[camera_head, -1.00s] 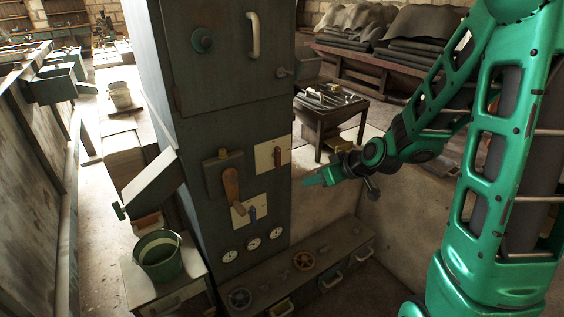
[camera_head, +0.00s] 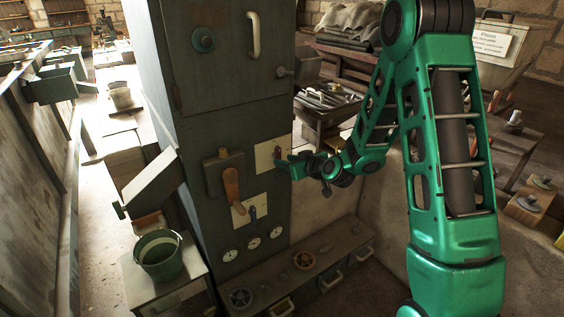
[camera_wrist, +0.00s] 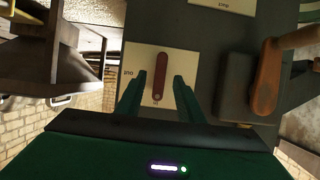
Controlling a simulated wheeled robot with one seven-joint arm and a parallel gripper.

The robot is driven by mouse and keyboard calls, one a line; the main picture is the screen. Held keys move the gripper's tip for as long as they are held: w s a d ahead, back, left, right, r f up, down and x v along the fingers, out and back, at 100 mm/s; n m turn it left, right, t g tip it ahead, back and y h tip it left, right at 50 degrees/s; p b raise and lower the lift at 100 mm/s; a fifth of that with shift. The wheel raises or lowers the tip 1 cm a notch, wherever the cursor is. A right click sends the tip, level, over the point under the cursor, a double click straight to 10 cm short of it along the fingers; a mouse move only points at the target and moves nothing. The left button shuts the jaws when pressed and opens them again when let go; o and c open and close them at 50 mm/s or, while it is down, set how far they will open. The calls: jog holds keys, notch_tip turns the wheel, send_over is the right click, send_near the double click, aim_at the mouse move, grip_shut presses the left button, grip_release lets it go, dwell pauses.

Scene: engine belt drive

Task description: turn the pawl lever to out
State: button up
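The pawl lever (camera_wrist: 160,72) is a dark red bar on a cream plate (camera_wrist: 143,62) on the cabinet front. In the wrist view it lies along the picture's vertical, with lettering at the plate's left edge and a small mark near the bottom. The plate also shows in the head view (camera_head: 262,156), with the lever partly behind my gripper. My gripper (camera_wrist: 160,85) is open, one finger on each side of the lever; contact cannot be told. In the head view my gripper (camera_head: 285,165) is at the plate's right side.
A brown-handled lever (camera_head: 231,188) on a dark box is left of the plate. A low bench with handwheels (camera_head: 304,260) runs along the cabinet's foot. A tool table (camera_head: 325,110) stands behind my arm.

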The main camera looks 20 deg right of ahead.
jog(key=shift+x, duration=1.65)
grip_shut()
jog(key=shift+a, duration=0.1)
jog(key=shift+d, duration=0.25)
jog(key=shift+w+d+f+m+t+y, duration=0.15)
jog(key=shift+m+y, duration=1.1)
jog(key=shift+m, duration=1)
jog(key=shift+s+d+f+m+t+y, duration=0.1)
jog(key=shift+m+t+y, duration=0.1)
jog(key=shift+m+y, duration=1.55)
jog(key=shift+w+d+f+m+t+y, duration=0.15)
jog(key=shift+m+y, duration=0.55)
jog(key=shift+m, duration=2.1)
jog(key=shift+s+a+r, duration=0.1)
jog(key=shift+s+a, duration=0.05)
